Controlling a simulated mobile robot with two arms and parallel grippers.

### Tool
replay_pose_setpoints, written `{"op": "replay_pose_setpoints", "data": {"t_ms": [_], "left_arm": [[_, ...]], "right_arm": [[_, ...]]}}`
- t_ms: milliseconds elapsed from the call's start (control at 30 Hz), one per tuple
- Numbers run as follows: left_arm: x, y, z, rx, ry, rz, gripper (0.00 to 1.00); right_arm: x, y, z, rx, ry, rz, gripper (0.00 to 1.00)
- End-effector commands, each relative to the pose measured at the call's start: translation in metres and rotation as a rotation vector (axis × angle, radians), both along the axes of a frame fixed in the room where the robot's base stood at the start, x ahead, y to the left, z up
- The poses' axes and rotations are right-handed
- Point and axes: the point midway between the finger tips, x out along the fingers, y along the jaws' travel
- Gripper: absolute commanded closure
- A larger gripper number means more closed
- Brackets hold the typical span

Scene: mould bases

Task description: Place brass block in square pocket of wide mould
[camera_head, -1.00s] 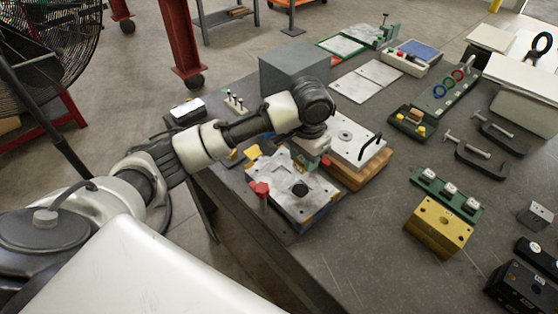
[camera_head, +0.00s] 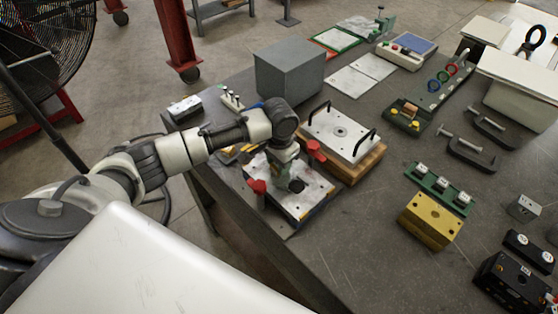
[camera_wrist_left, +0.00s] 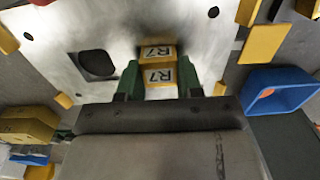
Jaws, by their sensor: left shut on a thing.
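The pale metal mould plate (camera_head: 315,187) lies near the table's left edge, with red clamps (camera_head: 257,187) at its sides. A dark pocket with rounded corners (camera_head: 297,186) opens in its top; it also shows in the wrist view (camera_wrist_left: 97,65), left of my gripper. My left gripper (camera_wrist_left: 160,88) is shut on the yellow brass block (camera_wrist_left: 160,76), marked R7, between its green fingers. In the head view my left gripper (camera_head: 281,172) is over the plate, behind the pocket. The block is beside the pocket, not in it; I cannot tell whether it touches the plate.
A second plate with black handles (camera_head: 340,132) sits on a wooden base just behind and to the right. A grey box (camera_head: 290,75) stands at the back. A yellow block (camera_head: 430,220) and a green strip (camera_head: 440,187) lie right. The table's front middle is clear.

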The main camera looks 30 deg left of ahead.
Motion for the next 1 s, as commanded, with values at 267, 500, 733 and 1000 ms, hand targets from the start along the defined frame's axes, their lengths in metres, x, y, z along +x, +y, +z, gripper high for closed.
{"op": "replay_pose_setpoints", "data": {"t_ms": [267,500,733,1000], "left_arm": [[0.000,0.000,-0.003,0.000,0.001,0.000,0.41],[0.000,0.000,-0.002,0.000,0.001,0.001,0.39],[0.001,0.000,0.014,-0.001,-0.002,0.001,0.39],[0.001,0.000,0.072,-0.002,-0.005,0.000,0.39]], "right_arm": [[0.002,0.001,0.000,0.001,-0.003,-0.001,0.34],[0.005,0.003,0.000,0.004,-0.006,-0.002,0.34],[0.005,0.003,-0.003,0.004,-0.007,-0.002,0.34],[0.006,0.003,-0.014,0.004,-0.008,-0.002,0.34]]}}
